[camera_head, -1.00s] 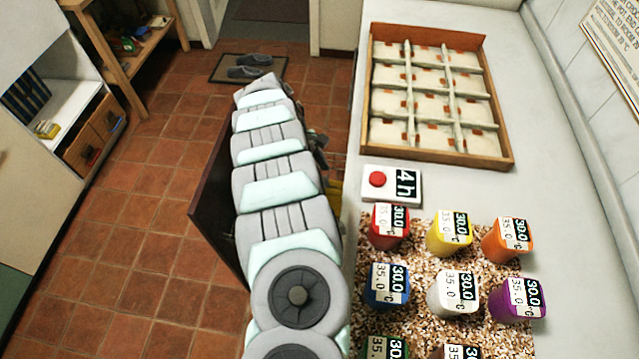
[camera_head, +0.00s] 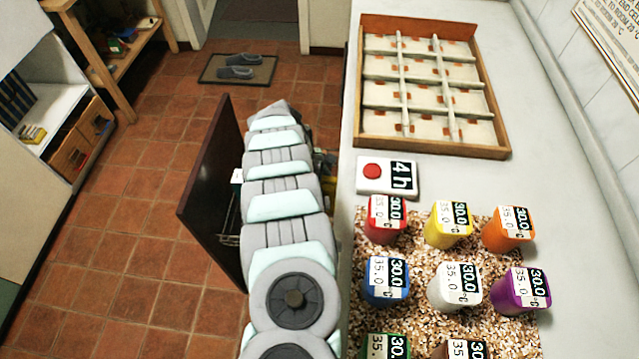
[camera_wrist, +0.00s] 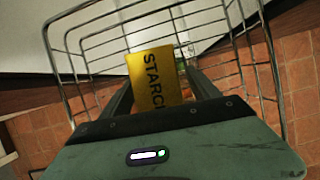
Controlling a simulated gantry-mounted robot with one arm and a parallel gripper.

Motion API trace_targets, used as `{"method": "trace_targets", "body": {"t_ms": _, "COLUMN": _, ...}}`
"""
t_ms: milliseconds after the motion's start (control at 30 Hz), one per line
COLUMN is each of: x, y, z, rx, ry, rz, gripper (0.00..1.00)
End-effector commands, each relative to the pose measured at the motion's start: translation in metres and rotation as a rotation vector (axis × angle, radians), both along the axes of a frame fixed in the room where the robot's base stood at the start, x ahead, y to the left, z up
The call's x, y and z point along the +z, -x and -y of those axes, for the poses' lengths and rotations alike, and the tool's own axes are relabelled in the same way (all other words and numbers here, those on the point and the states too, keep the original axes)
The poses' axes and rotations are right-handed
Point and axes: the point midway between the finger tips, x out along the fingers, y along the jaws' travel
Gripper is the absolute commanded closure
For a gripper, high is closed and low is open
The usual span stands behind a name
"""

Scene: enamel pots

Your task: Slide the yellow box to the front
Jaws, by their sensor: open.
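The yellow box (camera_wrist: 155,78), with dark letters beginning "STARC", shows in the wrist view, ahead of my palm and between my fingers. My gripper (camera_wrist: 160,84) is open, with one dark finger on each side of the box. I cannot tell whether either finger touches it. The box's lower part is hidden behind my palm. A wire basket (camera_wrist: 88,66) surrounds the box and the fingers. In the head view my arm covers my gripper and the yellow box.
A dark brown panel (camera_head: 212,190) stands upright left of my arm, with wire rails (camera_head: 230,222) beside it. The pale counter (camera_head: 540,190) on the right carries coloured pots (camera_head: 457,285), a "4h" sign (camera_head: 388,176) and a divided wooden tray (camera_head: 503,150). Tiled floor (camera_head: 120,260) lies open on the left.

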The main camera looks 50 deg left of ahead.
Motion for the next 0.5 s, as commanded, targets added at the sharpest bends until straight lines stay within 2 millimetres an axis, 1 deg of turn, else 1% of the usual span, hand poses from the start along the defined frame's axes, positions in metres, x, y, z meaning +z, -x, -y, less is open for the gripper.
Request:
{"method": "trace_targets", "body": {"t_ms": 33, "x": -0.0064, "y": -0.0005, "z": 0.0014, "rx": 0.0, "ry": 0.001, "rz": -0.001, "gripper": 0.29}}
{"method": "trace_targets", "body": {"t_ms": 133, "x": -0.0105, "y": -0.0023, "z": 0.0031, "rx": 0.001, "ry": 0.001, "rz": 0.0, "gripper": 0.29}}
{"method": "trace_targets", "body": {"t_ms": 467, "x": -0.0114, "y": -0.0031, "z": 0.004, "rx": 0.001, "ry": 0.0, "rz": 0.001, "gripper": 0.29}}
{"method": "trace_targets", "body": {"t_ms": 500, "x": -0.0115, "y": -0.0032, "z": 0.004, "rx": 0.001, "ry": 0.0, "rz": 0.001, "gripper": 0.32}}
